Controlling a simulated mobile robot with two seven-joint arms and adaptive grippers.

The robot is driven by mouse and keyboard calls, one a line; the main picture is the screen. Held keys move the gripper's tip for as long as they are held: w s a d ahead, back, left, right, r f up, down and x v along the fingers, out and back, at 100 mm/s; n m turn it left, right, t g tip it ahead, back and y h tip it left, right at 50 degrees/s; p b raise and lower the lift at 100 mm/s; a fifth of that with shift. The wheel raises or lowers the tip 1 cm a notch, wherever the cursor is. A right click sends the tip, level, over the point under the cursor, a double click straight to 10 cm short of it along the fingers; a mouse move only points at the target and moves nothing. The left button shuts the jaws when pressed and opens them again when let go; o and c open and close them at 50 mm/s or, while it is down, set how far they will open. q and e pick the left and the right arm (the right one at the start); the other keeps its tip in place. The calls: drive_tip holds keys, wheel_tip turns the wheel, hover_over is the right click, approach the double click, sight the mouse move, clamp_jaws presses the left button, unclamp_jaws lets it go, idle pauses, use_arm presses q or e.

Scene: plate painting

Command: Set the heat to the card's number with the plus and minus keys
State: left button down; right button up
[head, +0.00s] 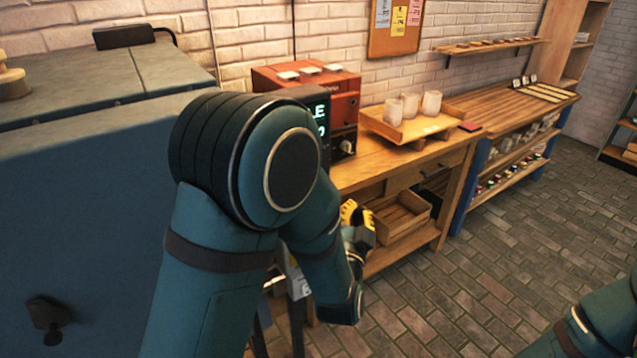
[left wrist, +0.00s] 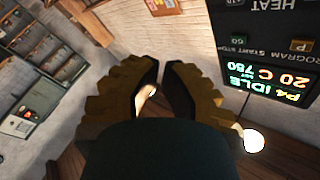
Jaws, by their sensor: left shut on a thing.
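The dark control panel (left wrist: 262,45) shows upside down at the upper right of the left wrist view, with HEAT lettering, a GO key (left wrist: 238,41) and a P key (left wrist: 301,46). Its lit display (left wrist: 268,84) reads P4, IDLE, 20 C and a set number like 750 or 780. In the head view the panel (head: 322,120) is mostly hidden by my left arm. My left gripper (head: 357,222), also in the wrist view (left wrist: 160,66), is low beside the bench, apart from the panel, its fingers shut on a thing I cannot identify. My right gripper is out of view. I see no readable card number.
A red-orange machine (head: 345,98) stands behind the panel. A wooden tray (head: 436,124) with white cups is on the bench (head: 362,172). A wooden crate (head: 405,222) sits on the shelf below. Paper notes hang on a board (head: 375,42). The brick floor (head: 530,270) is clear.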

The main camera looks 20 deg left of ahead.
use_arm(q)
drive_tip(key=shift+a, duration=0.1)
drive_tip(key=w+a, duration=0.5)
drive_tip(key=a, duration=0.1)
drive_tip(key=shift+w+a+p, duration=0.2)
drive_tip(key=shift+a+p, duration=0.1)
drive_tip(key=shift+a, duration=0.1)
idle(1.4)
drive_tip(key=shift+w+a+b, duration=0.25)
drive_tip(key=shift+a+b, duration=0.05)
drive_tip(key=shift+a, duration=0.05)
drive_tip(key=shift+w+a, duration=0.25)
drive_tip(key=shift+a, duration=0.05)
idle(0.9)
drive_tip(key=shift+s+d, duration=0.1)
drive_tip(key=shift+d, duration=0.05)
drive_tip(key=shift+s+d+b, duration=0.4)
drive_tip(key=shift+d+b, duration=0.1)
